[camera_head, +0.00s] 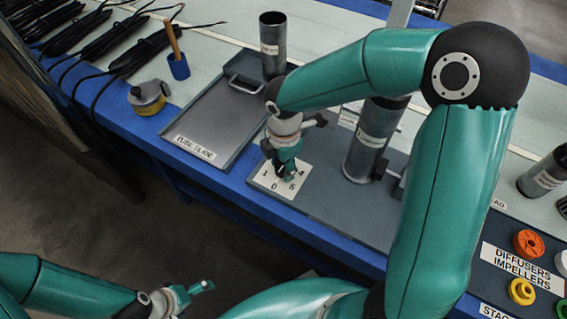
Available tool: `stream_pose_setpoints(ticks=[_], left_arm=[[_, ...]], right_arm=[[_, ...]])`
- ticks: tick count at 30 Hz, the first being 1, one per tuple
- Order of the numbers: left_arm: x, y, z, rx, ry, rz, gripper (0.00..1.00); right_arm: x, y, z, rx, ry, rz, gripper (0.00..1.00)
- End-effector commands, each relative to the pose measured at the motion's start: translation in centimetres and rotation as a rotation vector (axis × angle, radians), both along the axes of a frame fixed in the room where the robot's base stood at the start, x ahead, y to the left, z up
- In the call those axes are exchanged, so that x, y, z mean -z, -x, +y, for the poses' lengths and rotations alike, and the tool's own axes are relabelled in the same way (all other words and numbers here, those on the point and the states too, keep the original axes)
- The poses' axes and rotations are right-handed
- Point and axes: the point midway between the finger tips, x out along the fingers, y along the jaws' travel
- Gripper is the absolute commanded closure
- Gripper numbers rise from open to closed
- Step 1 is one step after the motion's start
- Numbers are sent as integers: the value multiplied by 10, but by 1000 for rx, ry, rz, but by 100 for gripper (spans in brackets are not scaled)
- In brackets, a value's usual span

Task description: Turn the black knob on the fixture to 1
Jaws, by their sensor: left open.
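The fixture (330,205) is a grey plate on the blue-edged bench, with a dark tube (368,140) standing on it. A white dial label (272,182) at its left end shows the digits 1, 0, 5 and 4. My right gripper (288,172) is right over this label, pointing down. It covers the middle of the label, so the black knob cannot be made out, nor whether the fingers touch it. My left gripper (204,287) is open and empty, low in front of the bench and away from the fixture.
The tube slide tray (215,130) lies left of the fixture, with another tube (272,45) standing at its back. A diffusers and impellers tray (515,262) is at the right.

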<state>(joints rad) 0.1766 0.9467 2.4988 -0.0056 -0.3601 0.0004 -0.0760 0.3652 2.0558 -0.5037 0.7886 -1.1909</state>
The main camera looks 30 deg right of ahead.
Motion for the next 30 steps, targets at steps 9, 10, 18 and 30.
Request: stream_pose_setpoints(ticks=[9, 10, 18, 30], left_arm=[[0, 0, 0, 0, 0, 0, 0], [0, 0, 0, 0, 0, 0, 0], [2, 0, 0, 0, 0, 0, 0], [8, 0, 0, 0, 0, 0, 0]], right_arm=[[0, 0, 0, 2, 0, -1, 92], [0, 0, 0, 4, 0, -1, 92], [0, -1, 0, 74, -1, -2, 92], [0, -1, 0, 376, -1, -4, 92]])
